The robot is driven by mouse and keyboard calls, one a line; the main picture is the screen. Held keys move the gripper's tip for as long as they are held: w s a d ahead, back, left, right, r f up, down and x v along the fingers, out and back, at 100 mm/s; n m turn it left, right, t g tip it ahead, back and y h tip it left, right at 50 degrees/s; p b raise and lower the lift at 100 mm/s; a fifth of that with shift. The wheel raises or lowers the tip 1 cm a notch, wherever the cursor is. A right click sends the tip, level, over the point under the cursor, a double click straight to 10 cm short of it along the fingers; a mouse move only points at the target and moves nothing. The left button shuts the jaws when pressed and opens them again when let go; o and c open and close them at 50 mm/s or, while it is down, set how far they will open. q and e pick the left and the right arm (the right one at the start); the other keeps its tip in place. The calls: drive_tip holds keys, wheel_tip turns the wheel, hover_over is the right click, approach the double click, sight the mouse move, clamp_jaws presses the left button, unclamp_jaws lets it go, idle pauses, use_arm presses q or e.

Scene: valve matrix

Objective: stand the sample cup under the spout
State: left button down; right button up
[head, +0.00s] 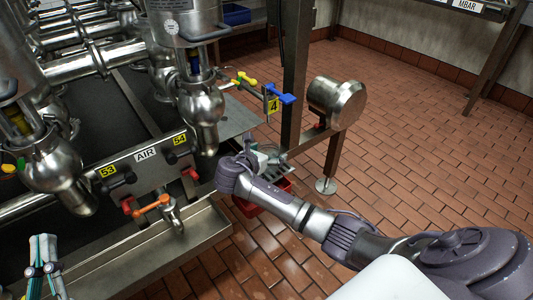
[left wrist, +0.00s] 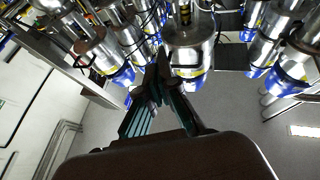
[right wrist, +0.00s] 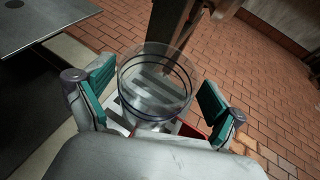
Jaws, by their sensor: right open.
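The sample cup (right wrist: 155,85) is clear, with a dark ring near its rim. In the right wrist view it stands upright on a slatted shelf (head: 284,153). My right gripper (right wrist: 158,95) is open, with one green-padded finger on each side of the cup; gaps show between pads and cup. In the head view my right gripper (head: 258,158) mostly hides the cup. A small tap with an orange handle (head: 150,206) has a metal spout (head: 175,217) above the steel trough. My left gripper (head: 43,268) is at the lower left, its fingers together and empty, pointing up in its wrist view (left wrist: 160,85).
A red bin (head: 248,207) is below the shelf. A steel post (head: 296,70) and a round metal housing (head: 337,100) stand beside it. Valves labelled 53 (head: 107,171) and 54 (head: 180,139) line the panel. Open tiled floor lies to the right.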

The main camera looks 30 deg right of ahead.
drive_tip(key=shift+r, duration=0.1)
drive_tip(key=shift+r+b, duration=0.4)
drive_tip(key=p+v, duration=0.5)
drive_tip(key=v, duration=0.7)
drive_tip(key=s+a+f+m+t+y, duration=0.2)
drive_tip(key=s+a+f+m+y, duration=0.5)
drive_tip(key=a+f+y, duration=0.15)
use_arm(q)
wheel_tip(320, 180, down, 15)
drive_tip(key=s+a+g+y, duration=0.1)
drive_tip(key=a+g+y, duration=0.1)
drive_tip(key=g, duration=0.7)
drive_tip(key=shift+s+a+g+y, duration=0.25)
drive_tip(key=shift+g+y, duration=0.15)
drive_tip(key=shift+y, duration=0.3)
use_arm(e)
drive_tip(key=s+a+r+m+t+y, duration=0.3)
drive_tip(key=s+r+m+y, duration=0.3)
drive_tip(key=m, duration=0.8)
drive_tip(key=s+r+t, duration=0.1)
drive_tip(key=s+r, duration=0.2)
drive_tip(key=r, duration=0.1)
drive_tip(key=shift+s+t, duration=0.25)
drive_tip(key=shift+t, duration=0.05)
